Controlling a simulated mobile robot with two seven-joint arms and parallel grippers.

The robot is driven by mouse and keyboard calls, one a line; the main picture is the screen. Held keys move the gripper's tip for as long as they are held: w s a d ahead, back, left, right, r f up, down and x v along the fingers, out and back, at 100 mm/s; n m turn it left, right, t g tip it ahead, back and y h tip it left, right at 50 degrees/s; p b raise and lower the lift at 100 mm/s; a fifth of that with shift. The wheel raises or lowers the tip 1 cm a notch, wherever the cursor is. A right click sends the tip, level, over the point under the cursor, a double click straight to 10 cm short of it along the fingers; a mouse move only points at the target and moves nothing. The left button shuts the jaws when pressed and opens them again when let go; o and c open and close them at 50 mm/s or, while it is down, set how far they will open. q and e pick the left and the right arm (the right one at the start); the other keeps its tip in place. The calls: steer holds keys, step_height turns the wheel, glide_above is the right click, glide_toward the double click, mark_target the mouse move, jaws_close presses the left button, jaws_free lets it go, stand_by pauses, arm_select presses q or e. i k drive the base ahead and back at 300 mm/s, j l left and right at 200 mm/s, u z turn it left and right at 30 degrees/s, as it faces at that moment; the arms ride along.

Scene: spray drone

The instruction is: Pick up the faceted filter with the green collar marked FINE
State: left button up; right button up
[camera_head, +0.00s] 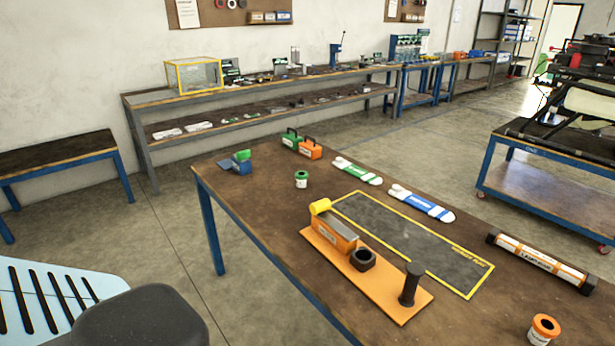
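A small pale filter with a green collar (302,179) stands upright on the brown worktable (265,228), toward its far left part. A dark opening shows in its top. Its label and facets are too small to read or make out. A similar filter with an orange collar (544,329) stands at the table's near right edge, partly cut off by the frame's bottom. Neither of my grippers is in view.
An orange stand (365,277) with a yellow cylinder, black ring and dark post lies between the green-collared filter and the table's near right.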

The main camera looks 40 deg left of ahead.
mark_target(301, 176)
steer(key=j+z, duration=0.3)
steer(key=j, duration=2.5)
steer(key=k+j, duration=0.1)
steer(key=j, duration=0.8)
